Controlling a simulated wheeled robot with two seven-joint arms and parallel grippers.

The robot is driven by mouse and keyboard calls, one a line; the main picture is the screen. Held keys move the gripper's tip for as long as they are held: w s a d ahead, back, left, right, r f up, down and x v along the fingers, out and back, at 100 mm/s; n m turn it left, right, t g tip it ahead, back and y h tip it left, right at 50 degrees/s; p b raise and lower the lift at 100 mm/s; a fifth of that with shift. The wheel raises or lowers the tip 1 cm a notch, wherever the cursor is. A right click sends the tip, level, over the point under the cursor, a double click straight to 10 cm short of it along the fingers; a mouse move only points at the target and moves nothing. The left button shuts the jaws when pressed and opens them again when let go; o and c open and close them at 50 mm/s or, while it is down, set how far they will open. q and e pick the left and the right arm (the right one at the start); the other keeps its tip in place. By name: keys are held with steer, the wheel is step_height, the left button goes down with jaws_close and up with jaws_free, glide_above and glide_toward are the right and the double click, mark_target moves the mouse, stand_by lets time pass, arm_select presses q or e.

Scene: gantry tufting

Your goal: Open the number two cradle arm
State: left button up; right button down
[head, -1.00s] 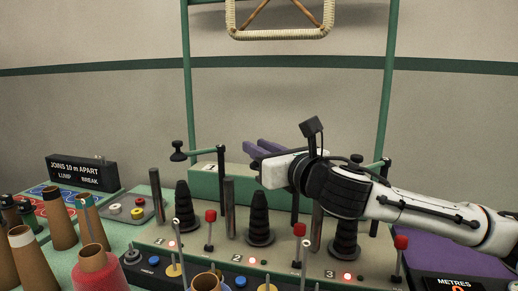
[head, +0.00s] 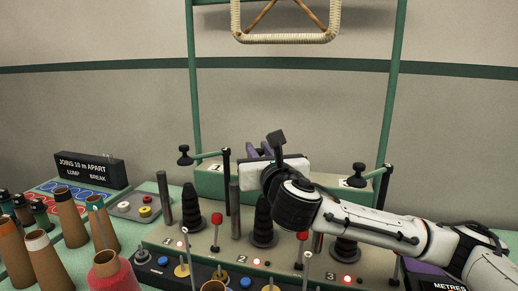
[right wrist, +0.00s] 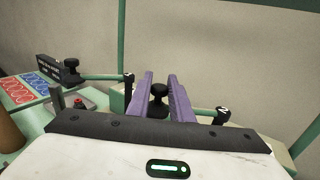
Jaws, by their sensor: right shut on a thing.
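The number two cradle arm shows in the right wrist view as a black knob (right wrist: 158,93) between my purple fingers, with what looks like its post (right wrist: 222,115) to the right. In the head view my gripper and forearm hide most of this arm. My right gripper (head: 259,149) is shut on the knob, with a finger on each side of it; it also shows in the right wrist view (right wrist: 160,94). My left gripper is in neither view.
The number one cradle arm (head: 208,155) stands to the left, its black knob outward. Black cones (head: 193,208), steel posts and red-topped levers (head: 217,220) crowd the front. Thread cones (head: 70,215) stand at left.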

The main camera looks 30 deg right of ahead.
steer(key=c, duration=1.6)
jaws_free()
steer(key=shift+c, duration=0.2)
steer(key=v, duration=1)
steer(key=shift+s+b, duration=0.15)
steer(key=shift+b, duration=0.3)
steer(key=shift+a, duration=0.1)
